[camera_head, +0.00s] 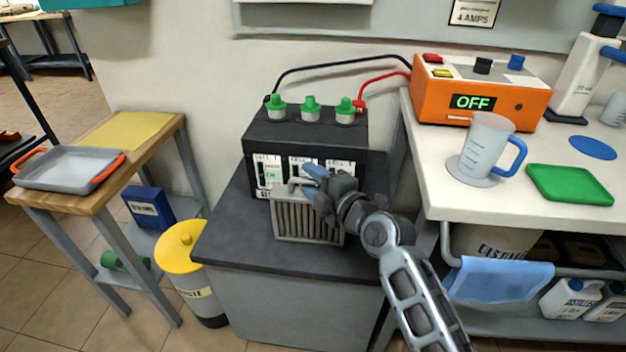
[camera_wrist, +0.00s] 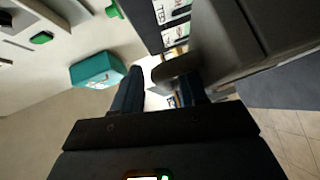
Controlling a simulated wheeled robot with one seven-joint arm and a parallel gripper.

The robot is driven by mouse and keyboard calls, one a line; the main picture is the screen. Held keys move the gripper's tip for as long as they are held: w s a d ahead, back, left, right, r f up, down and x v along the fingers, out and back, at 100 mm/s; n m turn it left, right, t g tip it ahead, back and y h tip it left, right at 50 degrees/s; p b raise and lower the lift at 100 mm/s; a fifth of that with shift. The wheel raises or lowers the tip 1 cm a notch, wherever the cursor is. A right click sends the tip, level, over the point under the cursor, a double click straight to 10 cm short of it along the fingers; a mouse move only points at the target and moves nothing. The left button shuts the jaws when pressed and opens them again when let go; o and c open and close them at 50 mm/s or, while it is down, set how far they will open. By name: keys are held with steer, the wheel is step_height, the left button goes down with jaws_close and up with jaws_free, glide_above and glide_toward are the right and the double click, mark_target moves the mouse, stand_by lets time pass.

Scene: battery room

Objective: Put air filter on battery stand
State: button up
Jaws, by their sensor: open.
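The air filter (camera_head: 306,223), a grey pleated block with a handle on top, stands upright on the dark top of the battery stand (camera_head: 222,232), in front of the black battery (camera_head: 268,135). My gripper (camera_head: 306,181) is at the filter's handle, with its blue fingers open. In the wrist view the open fingers (camera_wrist: 157,88) are on either side of the grey handle's end (camera_wrist: 176,67). The filter's grey body (camera_wrist: 235,45) fills the upper right there. My gripper hides part of the filter's upper right corner in the head view.
An orange charger (camera_head: 480,95) reading OFF, a measuring jug (camera_head: 487,150) and a green tray (camera_head: 570,185) are on the right bench. A wooden table (camera_head: 155,145) with a grey tray (camera_head: 68,168) is at left. A yellow-lidded bin (camera_head: 182,248) stands beside the stand.

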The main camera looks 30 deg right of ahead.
steer(key=s+d+r+b, duration=0.1)
steer(key=s, duration=1)
steer(key=shift+s+d+r+b, duration=0.2)
steer(key=shift+s+d+b, duration=0.1)
steer(key=shift+s+b, duration=0.1)
